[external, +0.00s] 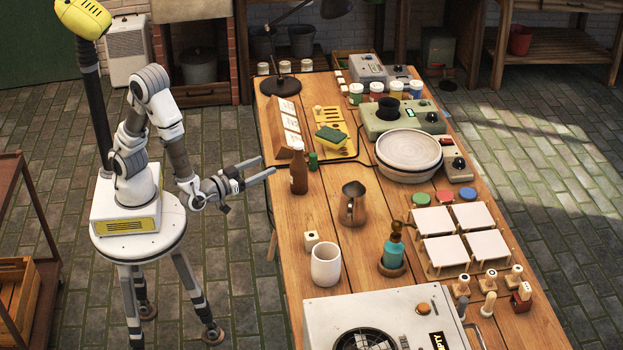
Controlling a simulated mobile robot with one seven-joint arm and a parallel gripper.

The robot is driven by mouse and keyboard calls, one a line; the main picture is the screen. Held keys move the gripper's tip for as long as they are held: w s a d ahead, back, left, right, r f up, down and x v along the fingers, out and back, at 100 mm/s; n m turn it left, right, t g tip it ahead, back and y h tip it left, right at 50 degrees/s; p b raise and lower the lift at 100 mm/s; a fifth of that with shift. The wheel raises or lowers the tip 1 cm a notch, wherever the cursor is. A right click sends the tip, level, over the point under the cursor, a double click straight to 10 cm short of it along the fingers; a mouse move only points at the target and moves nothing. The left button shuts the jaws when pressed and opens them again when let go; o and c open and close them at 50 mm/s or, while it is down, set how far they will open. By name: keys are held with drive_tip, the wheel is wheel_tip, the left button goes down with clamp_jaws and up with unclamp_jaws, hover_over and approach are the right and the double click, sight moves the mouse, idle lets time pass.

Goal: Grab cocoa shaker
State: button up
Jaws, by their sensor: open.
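No item here is clearly marked as the cocoa shaker. My gripper (268,165) is open and empty at the table's left edge. Its fingers point right, toward the brown container, with a short gap between them.
A card stand (279,130) rises behind the brown container. Bare wood lies in front of it.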

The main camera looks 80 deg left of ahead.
drive_tip(key=b, duration=0.4)
hover_over(299, 169)
drive_tip(key=w+a, duration=0.3)
drive_tip(key=a, duration=0.1)
drive_tip(key=shift+f, duration=0.1)
drive_tip(key=shift+c, duration=0.3)
drive_tip(key=shift+s, duration=0.1)
clamp_jaws()
idle(0.7)
